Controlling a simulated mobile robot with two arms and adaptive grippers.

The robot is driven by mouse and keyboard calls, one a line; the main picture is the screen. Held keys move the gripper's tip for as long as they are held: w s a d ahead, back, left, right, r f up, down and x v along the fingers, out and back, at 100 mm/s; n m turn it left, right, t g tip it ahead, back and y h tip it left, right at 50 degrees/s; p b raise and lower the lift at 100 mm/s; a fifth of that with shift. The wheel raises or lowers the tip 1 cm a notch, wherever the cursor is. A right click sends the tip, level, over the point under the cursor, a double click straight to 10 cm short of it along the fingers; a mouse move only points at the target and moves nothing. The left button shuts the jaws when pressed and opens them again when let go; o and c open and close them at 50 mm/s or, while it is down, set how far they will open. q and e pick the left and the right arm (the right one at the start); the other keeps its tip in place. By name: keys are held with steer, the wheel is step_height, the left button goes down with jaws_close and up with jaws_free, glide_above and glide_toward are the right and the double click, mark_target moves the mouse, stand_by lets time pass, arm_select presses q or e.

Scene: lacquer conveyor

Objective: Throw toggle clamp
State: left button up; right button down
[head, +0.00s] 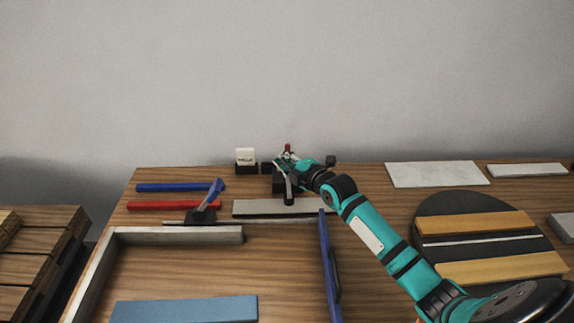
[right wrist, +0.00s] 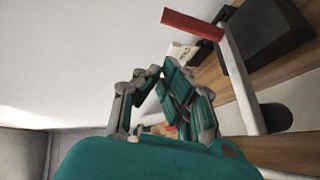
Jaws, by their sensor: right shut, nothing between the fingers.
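The toggle clamp (head: 287,188) stands at the back middle of the wooden table, partly hidden by my right gripper. It has a dark base and a light metal arm. Its red handle tip (head: 287,147) points up just behind the gripper. In the right wrist view the red handle (right wrist: 192,24), the metal arm (right wrist: 242,80) and a black cylinder end (right wrist: 277,117) lie to the right of the fingers. My right gripper (head: 283,161) is shut and empty, close beside the handle; I cannot tell if they touch. In the wrist view its fingers (right wrist: 152,73) meet at the tips. My left gripper is not in view.
A white block (head: 245,156) on a dark stand is left of the clamp. A blue-handled fixture (head: 207,198), blue bar (head: 170,187) and red bar (head: 165,206) lie further left. A long blue piece (head: 328,270) lies in front. A dark disc (head: 440,207) with bars is right.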

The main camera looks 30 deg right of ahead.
steer(key=w+d+b, duration=0.1)
steer(key=w+d+f+b, duration=0.1)
steer(key=shift+w+d+b, duration=0.15)
steer(key=shift+w+b, duration=0.05)
steer(key=shift+b, duration=0.15)
steer(key=shift+w, duration=0.2)
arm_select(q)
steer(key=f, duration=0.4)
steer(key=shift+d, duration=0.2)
arm_select(e)
steer(key=shift+r, duration=0.1)
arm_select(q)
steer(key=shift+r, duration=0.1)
arm_select(e)
steer(key=shift+d, duration=0.1)
steer(key=shift+w+r, duration=0.1)
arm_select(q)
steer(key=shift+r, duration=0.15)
arm_select(e)
steer(key=shift+w+d, duration=0.1)
